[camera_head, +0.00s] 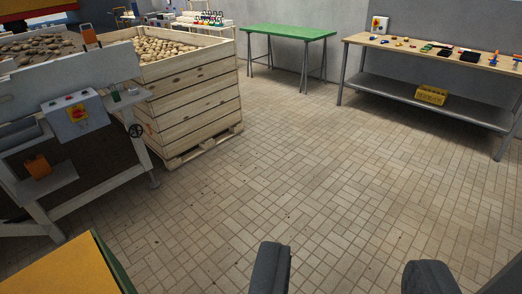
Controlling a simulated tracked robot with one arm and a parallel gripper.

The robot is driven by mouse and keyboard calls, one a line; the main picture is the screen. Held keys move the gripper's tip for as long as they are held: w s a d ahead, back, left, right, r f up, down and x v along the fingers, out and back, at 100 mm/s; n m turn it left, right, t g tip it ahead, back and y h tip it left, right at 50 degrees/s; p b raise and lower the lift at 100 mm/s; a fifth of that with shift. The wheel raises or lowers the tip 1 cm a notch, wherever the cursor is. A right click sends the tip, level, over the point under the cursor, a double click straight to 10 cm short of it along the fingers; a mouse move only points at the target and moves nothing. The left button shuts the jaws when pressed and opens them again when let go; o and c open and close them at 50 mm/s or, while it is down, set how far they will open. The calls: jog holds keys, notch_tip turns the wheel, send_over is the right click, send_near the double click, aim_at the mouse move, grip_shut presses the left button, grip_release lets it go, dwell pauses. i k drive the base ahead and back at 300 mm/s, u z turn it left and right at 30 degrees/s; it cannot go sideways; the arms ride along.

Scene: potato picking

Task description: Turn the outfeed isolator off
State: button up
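A grey control box (75,115) is fixed to the machine frame at the left. It carries a red rotary switch on a yellow plate (77,113) and small buttons above it. A second, smaller switch box (379,25) with a red and yellow knob is on the back wall above the workbench. No readable label shows which one is the outfeed isolator, and the knob positions are too small to tell. My gripper (350,274) is at the bottom edge, its two dark fingers wide apart with only floor between them. It is far from both switches.
A wooden crate (195,98) of potatoes stands behind the machine (95,190). A green table (288,32) and a workbench (425,91) with tools and a yellow bin (431,95) stand at the back. A yellow surface (62,268) is at lower left. The tiled floor between is clear.

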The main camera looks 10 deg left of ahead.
aim_at(77, 113)
jog(key=i, duration=2.9)
jog(key=u, duration=1.65)
jog(key=i, duration=0.95)
jog(key=z, duration=0.05)
